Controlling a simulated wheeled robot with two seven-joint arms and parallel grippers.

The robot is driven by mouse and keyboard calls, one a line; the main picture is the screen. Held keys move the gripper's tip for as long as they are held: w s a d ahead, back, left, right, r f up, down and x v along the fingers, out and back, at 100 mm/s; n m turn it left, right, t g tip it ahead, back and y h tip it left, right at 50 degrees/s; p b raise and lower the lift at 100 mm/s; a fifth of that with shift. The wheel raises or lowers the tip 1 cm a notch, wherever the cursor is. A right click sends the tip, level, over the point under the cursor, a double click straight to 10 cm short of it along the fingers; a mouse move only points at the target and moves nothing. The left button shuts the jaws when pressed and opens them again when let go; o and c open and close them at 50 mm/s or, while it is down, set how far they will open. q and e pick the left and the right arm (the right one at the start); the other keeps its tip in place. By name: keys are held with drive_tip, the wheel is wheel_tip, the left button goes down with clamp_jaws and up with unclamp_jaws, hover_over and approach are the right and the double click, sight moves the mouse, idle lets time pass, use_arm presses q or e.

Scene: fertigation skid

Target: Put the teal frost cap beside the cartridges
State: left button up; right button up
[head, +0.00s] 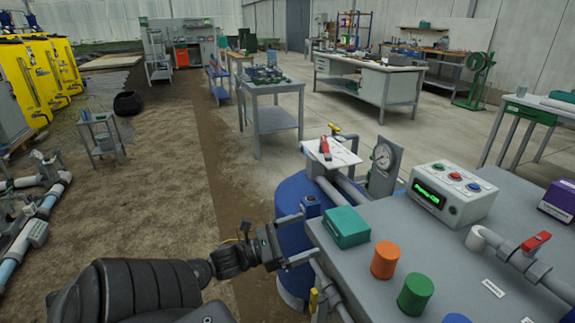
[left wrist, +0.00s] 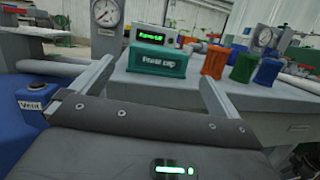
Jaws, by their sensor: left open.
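The cartridges are orange (head: 385,260), green (head: 415,293) and blue (head: 456,318), in a row to the right of the cap. They also show in the left wrist view as orange (left wrist: 214,62), green (left wrist: 243,67) and blue (left wrist: 267,71). My left gripper (head: 299,238) is open and empty, just left of the cap, its fingers pointing toward it. My right gripper is out of view.
A control box (head: 450,193) with a green display stands behind the cartridges. A pressure gauge (head: 382,160) and a red-handled valve (head: 324,148) stand behind the cap. A pipe with a red lever (head: 535,243) lies at right. A blue tank (head: 297,205) stands below the bench's left edge.

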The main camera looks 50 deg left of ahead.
use_arm(q)
drive_tip(key=s+f+n+g+y, duration=0.3)
drive_tip(key=f+n+y, duration=0.2)
drive_tip(key=f+n, duration=0.7)
drive_tip(key=s+f+n+g+y, duration=0.2)
drive_tip(key=f+n+g+y, duration=0.15)
drive_tip(key=f+n, duration=0.8)
drive_tip(key=s+d+f+n+g, duration=0.4)
drive_tip(key=s+d+f+n, duration=0.1)
drive_tip(key=d+f+n, duration=0.2)
drive_tip(key=s+d+f+n+g, duration=0.5)
drive_tip(key=d+f+n, duration=0.2)
drive_tip(key=d, duration=0.3)
drive_tip(key=shift+s+n, duration=0.15)
drive_tip(key=shift+n, duration=0.7)
drive_tip(key=shift+f+g, duration=0.1)
drive_tip(key=shift+g, duration=0.15)
